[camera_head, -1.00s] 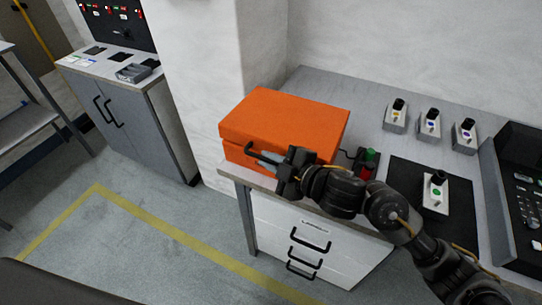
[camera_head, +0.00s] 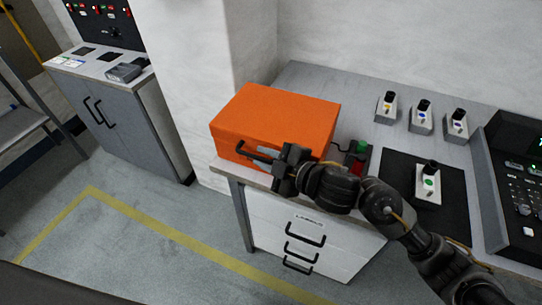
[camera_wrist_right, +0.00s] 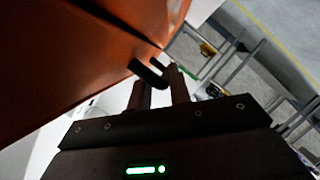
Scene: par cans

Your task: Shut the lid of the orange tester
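The orange tester (camera_head: 275,117) is a box at the left end of the bench. Its lid lies down over the base, with a thin dark seam along the front. A black handle (camera_head: 248,153) sits on its front face and also shows in the right wrist view (camera_wrist_right: 149,74). My right gripper (camera_head: 268,158) is at the front of the tester, beside the handle. In the right wrist view its two fingers (camera_wrist_right: 158,92) stand apart, with the handle by their tips. Whether they touch the handle is unclear. My left gripper is not in view.
A red and green button box (camera_head: 358,157) stands right of the tester. A small device (camera_head: 428,185) stands on a black mat, with several similar ones behind it. A dark console (camera_head: 518,190) is at the far right. The floor in front is clear.

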